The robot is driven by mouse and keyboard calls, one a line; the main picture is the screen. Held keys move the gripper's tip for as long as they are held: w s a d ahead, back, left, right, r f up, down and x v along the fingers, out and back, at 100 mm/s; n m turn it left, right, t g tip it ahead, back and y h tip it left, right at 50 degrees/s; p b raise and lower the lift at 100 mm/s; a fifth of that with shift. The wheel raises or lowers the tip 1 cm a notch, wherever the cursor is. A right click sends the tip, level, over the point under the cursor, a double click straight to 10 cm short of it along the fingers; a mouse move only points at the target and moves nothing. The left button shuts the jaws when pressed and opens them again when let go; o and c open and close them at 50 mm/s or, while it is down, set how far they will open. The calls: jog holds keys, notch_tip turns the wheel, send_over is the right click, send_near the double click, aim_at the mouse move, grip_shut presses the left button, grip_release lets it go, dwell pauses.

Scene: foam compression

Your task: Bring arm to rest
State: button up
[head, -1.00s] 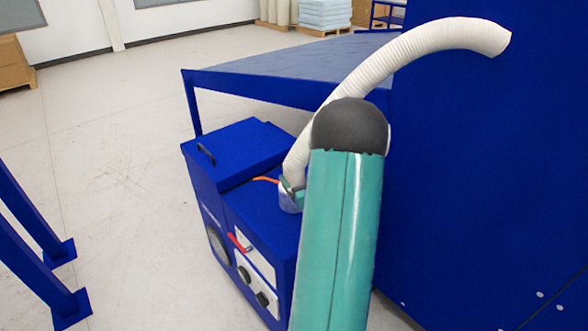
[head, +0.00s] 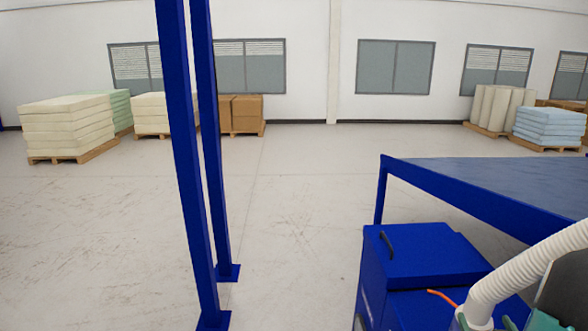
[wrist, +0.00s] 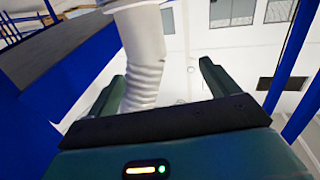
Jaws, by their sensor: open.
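My gripper (wrist: 162,72) is open in the wrist view, its two dark green fingers spread apart. A ribbed white hose (wrist: 143,55) shows between the fingers in that picture, nearer the left one; I cannot tell whether it lies between them or beyond them. In the head view, the hose (head: 535,262) curves down at the lower right to the blue machine (head: 425,258). A part of my arm is cut off at the lower right corner. An orange piece (head: 442,297) shows beside the hose's lower end.
A blue-framed table (head: 500,185) stands behind the machine. Two blue posts (head: 183,150) rise at the left centre. Pallets of foam blocks (head: 65,128) and boxes (head: 240,112) stand by the far wall. The floor between is clear.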

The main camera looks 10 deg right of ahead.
jog(key=w+a+r+n+g+y, duration=0.15)
jog(key=w+a+r, duration=0.3)
jog(key=a, duration=0.55)
jog(key=w+a+r+g+y, duration=0.1)
jog(key=w+a+r+g, duration=0.2)
jog(key=a+r, duration=0.45)
jog(key=s+a+r+n+g+y, duration=0.1)
jog(key=s+a+g+y, duration=0.1)
jog(key=s+a, duration=0.5)
jog(key=s+a+r+n+g+y, duration=0.1)
jog(key=s+a, duration=0.6)
jog(key=a, duration=1)
jog(key=shift+a+r+n+g+y, duration=0.15)
jog(key=shift+r+n+g+y, duration=0.1)
jog(key=shift+n+g+y, duration=0.8)
